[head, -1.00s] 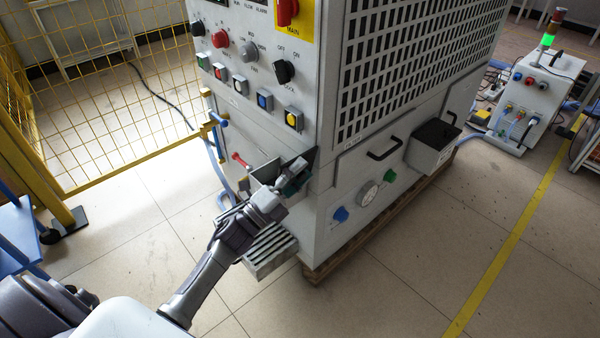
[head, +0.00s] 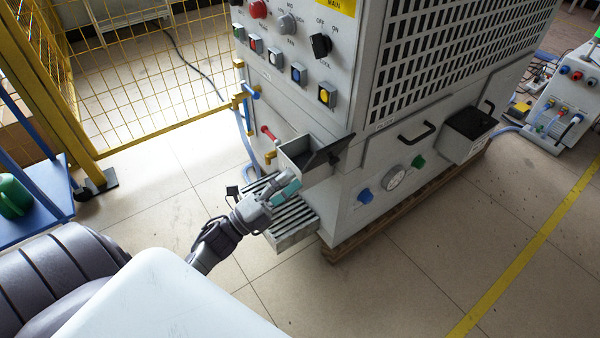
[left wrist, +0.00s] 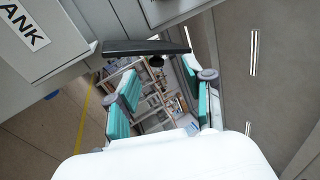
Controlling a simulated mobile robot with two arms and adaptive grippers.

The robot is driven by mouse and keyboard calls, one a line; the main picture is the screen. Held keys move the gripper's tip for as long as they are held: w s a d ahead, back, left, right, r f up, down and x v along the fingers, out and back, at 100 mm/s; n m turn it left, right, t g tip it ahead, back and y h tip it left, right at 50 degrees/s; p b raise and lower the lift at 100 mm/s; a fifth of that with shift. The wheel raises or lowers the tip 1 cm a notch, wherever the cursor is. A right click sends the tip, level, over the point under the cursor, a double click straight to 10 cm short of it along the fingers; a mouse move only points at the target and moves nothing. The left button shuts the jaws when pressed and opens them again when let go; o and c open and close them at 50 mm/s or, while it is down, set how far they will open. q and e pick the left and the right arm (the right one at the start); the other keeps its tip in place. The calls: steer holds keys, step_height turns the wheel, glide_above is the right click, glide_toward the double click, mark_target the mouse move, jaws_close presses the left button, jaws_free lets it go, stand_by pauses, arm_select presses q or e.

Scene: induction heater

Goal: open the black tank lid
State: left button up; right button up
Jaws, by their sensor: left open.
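The black tank lid (head: 328,152) stands tilted up, open, on the small grey tank (head: 291,158) at the front corner of the machine. The tank's opening shows to the left of the lid. In the left wrist view the lid (left wrist: 146,47) is a dark slab seen nearly edge-on, beside a grey wall with a label ending in "ANK". My left gripper (head: 287,190) is just below and in front of the tank, apart from the lid. In the left wrist view its teal fingers (left wrist: 161,98) are spread with nothing between them. My right gripper is out of view.
A slatted grey step (head: 292,222) sticks out below the tank, close to my left gripper. The machine's button panel (head: 290,45) is above. A second black-topped box (head: 468,124) hangs on the right side. A yellow fence (head: 150,80) stands at left. The floor in front is clear.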

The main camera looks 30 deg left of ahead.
mark_target(331, 159)
arm_select(q)
steer(key=shift+s+d, duration=0.1)
steer(key=shift+c, duration=1.2)
steer(key=shift+g+y, duration=0.5)
steer(key=shift+y, duration=0.3)
steer(key=d, duration=0.1)
steer(key=s+d+p, duration=0.1)
steer(key=d, duration=0.1)
steer(key=s+d+f, duration=0.1)
steer(key=shift+d, duration=0.4)
steer(key=c, duration=0.5)
steer(key=s+d+y, duration=0.1)
steer(key=s+d+y+p, duration=0.1)
steer(key=s+d+r+y+p, duration=0.1)
steer(key=d, duration=0.1)
steer(key=shift+d+m+g+y, duration=0.1)
steer(key=shift+m+g+y, duration=0.2)
steer(key=shift+g, duration=0.1)
jaws_close()
steer(key=w+a+r+p, duration=0.1)
steer(key=w+r, duration=0.1)
steer(key=w, duration=0.9)
steer(key=shift+a+p, duration=0.15)
steer(key=shift+p, duration=0.2)
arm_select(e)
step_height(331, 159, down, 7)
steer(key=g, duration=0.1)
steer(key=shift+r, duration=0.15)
arm_select(q)
steer(key=shift+w+r, duration=0.1)
